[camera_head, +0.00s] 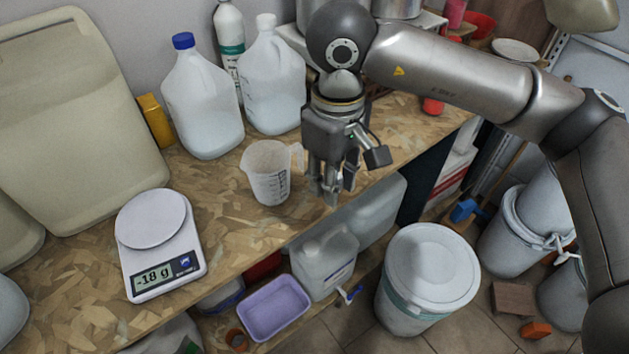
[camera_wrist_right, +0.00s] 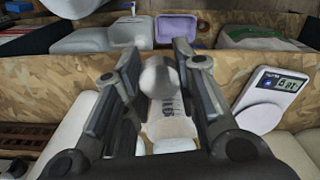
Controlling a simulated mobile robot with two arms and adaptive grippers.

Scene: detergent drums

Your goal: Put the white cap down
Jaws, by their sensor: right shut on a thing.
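My right gripper (camera_head: 331,193) points down over the front edge of the workbench, just right of the measuring cup. In the wrist view its two fingers (camera_wrist_right: 158,75) close on a round, pale grey-white thing, which I take to be the white cap (camera_wrist_right: 158,78). In the head view the fingers hide the cap. The workbench (camera_head: 225,235) has a speckled chipboard top. My left gripper is not in view.
A clear measuring cup (camera_head: 268,178) stands close left of the gripper. Two jugs, one blue-capped (camera_head: 203,105) and one pale-topped (camera_head: 271,85), stand behind. A scale (camera_head: 160,243) reads -18 g. A lidded bucket (camera_head: 428,275) stands on the floor. Bare bench lies between cup and scale.

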